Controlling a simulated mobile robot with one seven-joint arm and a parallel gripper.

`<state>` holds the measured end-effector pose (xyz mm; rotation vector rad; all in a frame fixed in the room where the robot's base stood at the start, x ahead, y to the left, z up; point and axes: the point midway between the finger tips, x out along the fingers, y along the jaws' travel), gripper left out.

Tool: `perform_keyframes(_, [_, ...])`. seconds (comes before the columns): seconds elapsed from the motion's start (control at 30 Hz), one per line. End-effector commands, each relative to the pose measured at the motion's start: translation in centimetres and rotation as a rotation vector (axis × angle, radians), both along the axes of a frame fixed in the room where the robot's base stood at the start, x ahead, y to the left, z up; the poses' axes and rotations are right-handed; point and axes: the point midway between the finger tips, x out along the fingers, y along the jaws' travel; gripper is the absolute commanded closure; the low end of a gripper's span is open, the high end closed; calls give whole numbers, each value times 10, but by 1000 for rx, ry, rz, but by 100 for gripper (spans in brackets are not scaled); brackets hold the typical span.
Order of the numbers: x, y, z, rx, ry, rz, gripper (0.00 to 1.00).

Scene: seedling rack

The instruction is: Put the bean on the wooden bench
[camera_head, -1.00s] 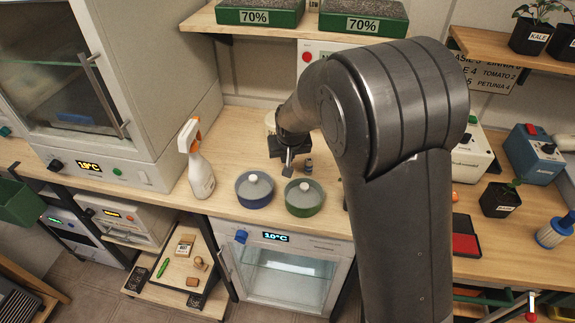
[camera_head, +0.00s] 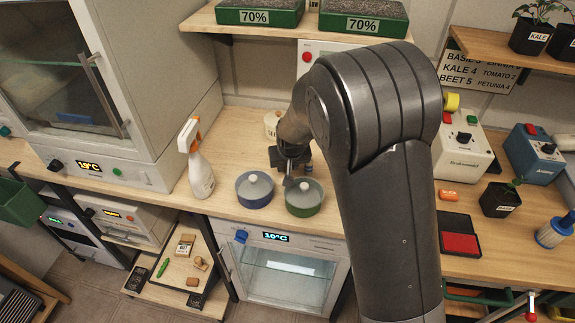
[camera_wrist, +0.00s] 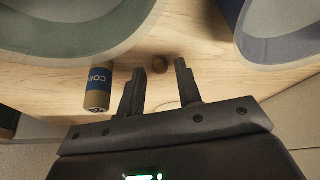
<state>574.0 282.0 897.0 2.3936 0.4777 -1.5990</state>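A small round brown thing, which looks like the bean (camera_wrist: 160,65), lies on the wooden bench top (camera_wrist: 185,22) just beyond and between my fingertips in the wrist view. I cannot make it out in the head view. My gripper (camera_wrist: 160,78) is open, with a gap between its two dark fingers and nothing held. In the head view my gripper (camera_head: 291,180) is low over the wooden bench (camera_head: 245,130), behind the green-rimmed round pot, and my arm hides part of the bench.
A blue pot (camera_head: 255,199) and a green pot (camera_head: 304,206) with pale lids stand near the front edge. A cylinder with a blue label (camera_wrist: 99,88) is beside my left finger in the wrist view. A spray bottle (camera_head: 199,174) stands left. Bare bench lies behind the pots.

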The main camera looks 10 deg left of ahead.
Motion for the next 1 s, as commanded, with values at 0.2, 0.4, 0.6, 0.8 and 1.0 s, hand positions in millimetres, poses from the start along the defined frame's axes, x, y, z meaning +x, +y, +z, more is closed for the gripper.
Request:
perform_keyframes(0.2, [-6, -2, 16, 1, -2, 1, 68])
perform_keyframes(0.4, [-19, -7, 51, 3, -3, 2, 68])
perform_keyframes(0.6, [-32, -12, 84, 2, -1, 0, 68])
perform_keyframes(0.8, [-40, -16, 105, 2, -1, 0, 68])
perform_keyframes(1.0, [-43, -17, 111, 0, 1, -1, 68])
